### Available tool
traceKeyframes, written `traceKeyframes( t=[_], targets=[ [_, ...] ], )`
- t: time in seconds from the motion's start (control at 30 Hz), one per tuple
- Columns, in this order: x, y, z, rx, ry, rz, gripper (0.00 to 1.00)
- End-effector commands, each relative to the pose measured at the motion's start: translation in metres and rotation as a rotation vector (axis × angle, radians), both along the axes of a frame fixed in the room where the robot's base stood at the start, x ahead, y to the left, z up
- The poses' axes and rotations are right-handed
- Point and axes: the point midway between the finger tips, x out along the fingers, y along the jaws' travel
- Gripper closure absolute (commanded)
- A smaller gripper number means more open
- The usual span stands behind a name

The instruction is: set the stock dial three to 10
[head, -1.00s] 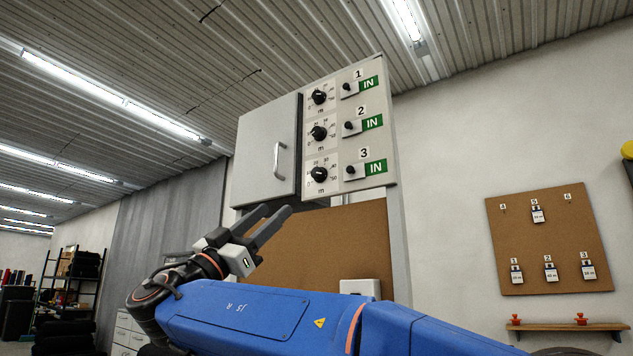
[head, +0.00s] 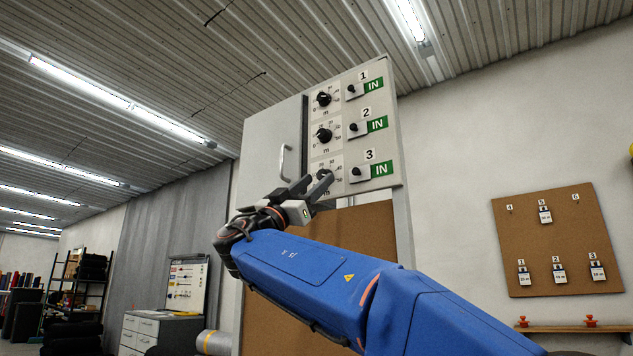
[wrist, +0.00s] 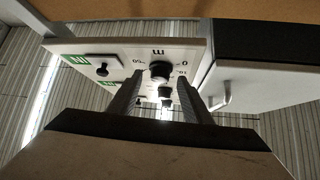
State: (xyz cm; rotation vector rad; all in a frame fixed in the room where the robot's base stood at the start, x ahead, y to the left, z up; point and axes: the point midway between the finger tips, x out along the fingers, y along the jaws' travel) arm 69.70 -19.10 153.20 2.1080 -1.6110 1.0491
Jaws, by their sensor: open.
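The control panel (head: 352,140) carries three rows, each with a black stock dial, a small black switch and a green IN label. Stock dial three (head: 327,175) is the lowest dial, partly hidden by my gripper (head: 312,184) in the head view. In the wrist view, dial three (wrist: 160,72) shows upside down between and beyond my open fingers (wrist: 156,92). No finger can be seen pressing on it, and contact cannot be told. Its pointer setting cannot be read.
A grey cabinet door (head: 270,150) with a handle (head: 285,162) is left of the dials. Switch three (head: 357,172) sits just right of dial three. A brown board (head: 365,230) lies below the panel. A tag board (head: 550,240) hangs on the right wall.

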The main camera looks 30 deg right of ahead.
Motion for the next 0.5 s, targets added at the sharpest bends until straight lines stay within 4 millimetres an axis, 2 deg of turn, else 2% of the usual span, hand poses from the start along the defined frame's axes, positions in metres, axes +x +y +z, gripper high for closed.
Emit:
traceKeyframes(
  t=[0.17,0.47,0.5],
  targets=[
    [0.0011,-0.0076,0.0073,0.0,0.0,0.0,0.55],
    [0.0013,-0.0084,0.0083,0.0,0.001,0.001,0.55],
    [0.0013,-0.0084,0.0083,0.0,0.001,0.001,0.62]
  ],
)
